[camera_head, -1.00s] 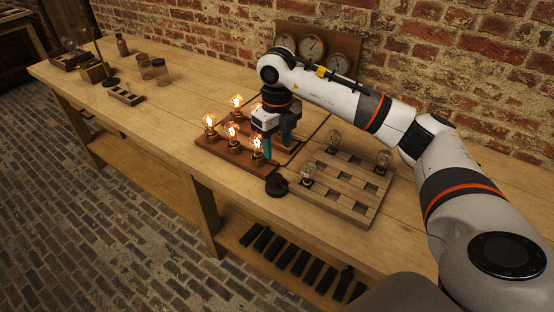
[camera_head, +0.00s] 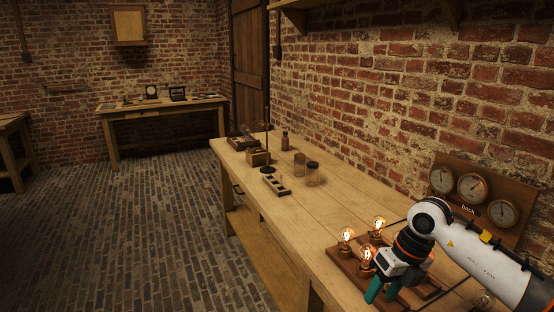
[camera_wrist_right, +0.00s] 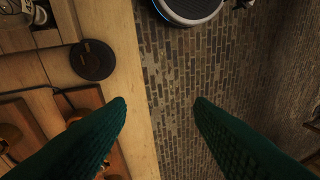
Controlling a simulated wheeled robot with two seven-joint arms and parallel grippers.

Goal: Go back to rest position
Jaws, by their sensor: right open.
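My right gripper (camera_head: 383,291) is low at the right of the head view, beside the lit bulbs (camera_head: 366,257). Its teal fingers are apart with nothing between them. In the right wrist view the open fingers (camera_wrist_right: 160,106) point down across the table's front edge, with brick floor showing between them. The lit bulbs stand on a dark wooden board (camera_head: 345,267), partly hidden by my gripper and arm. My left gripper is in neither view.
A gauge panel (camera_head: 472,187) stands by the brick wall. A black round disc (camera_wrist_right: 92,60) lies near the table edge. The floor at left is clear.

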